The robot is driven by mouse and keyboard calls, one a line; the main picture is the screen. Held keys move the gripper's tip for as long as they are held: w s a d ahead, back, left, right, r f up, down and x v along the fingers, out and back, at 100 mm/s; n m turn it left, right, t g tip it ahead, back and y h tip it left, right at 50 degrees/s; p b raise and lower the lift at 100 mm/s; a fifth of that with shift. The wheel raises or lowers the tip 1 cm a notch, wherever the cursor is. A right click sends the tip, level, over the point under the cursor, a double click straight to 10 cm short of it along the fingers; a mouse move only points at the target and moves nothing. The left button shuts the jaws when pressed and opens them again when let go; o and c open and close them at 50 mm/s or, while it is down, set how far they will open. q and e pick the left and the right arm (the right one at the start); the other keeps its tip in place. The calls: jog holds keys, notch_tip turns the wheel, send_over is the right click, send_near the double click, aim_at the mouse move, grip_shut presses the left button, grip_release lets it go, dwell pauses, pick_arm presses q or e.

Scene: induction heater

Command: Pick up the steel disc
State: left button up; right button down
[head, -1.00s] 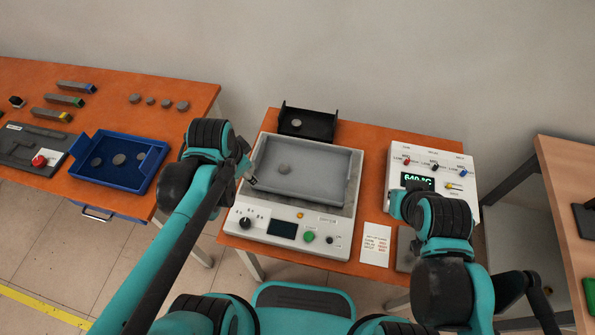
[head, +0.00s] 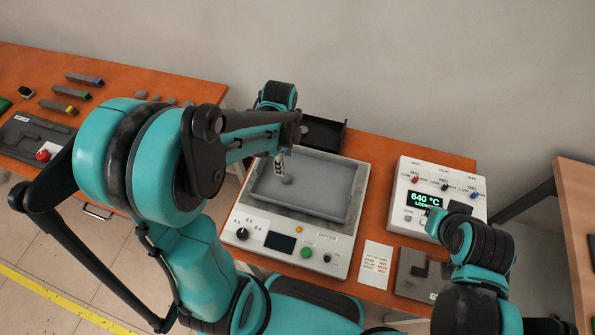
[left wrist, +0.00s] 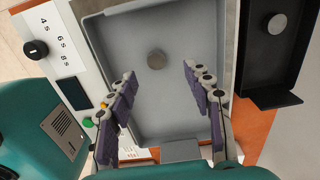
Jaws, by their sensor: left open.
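My left gripper (head: 280,165) points down over the tray.
A black tray (head: 333,135) stands behind the heater, with another disc (left wrist: 277,24) in it. The white control box (head: 410,180) reads 640 °C. The heater's front panel (head: 250,240) has a knob and buttons. The left table (head: 130,88) holds coloured bars and discs.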

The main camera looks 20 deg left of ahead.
aim_at(287, 178)
pick_arm(q)
jog(key=f, duration=0.1)
jog(key=f+b, duration=0.1)
jog(key=shift+s+d+f, duration=0.1)
jog(key=shift+s+f, duration=0.2)
jog(key=shift+f, duration=0.05)
jog(key=f+b, duration=0.1)
jog(key=f, duration=0.2)
jog(key=f+b, duration=0.1)
jog(key=shift+s+d+f+b, duration=0.1)
jog(key=shift+d+f+b, duration=0.1)
jog(key=shift+d+b, duration=0.15)
jog(key=shift+f, duration=0.35)
jog(key=shift+c, duration=1.3)
grip_shut()
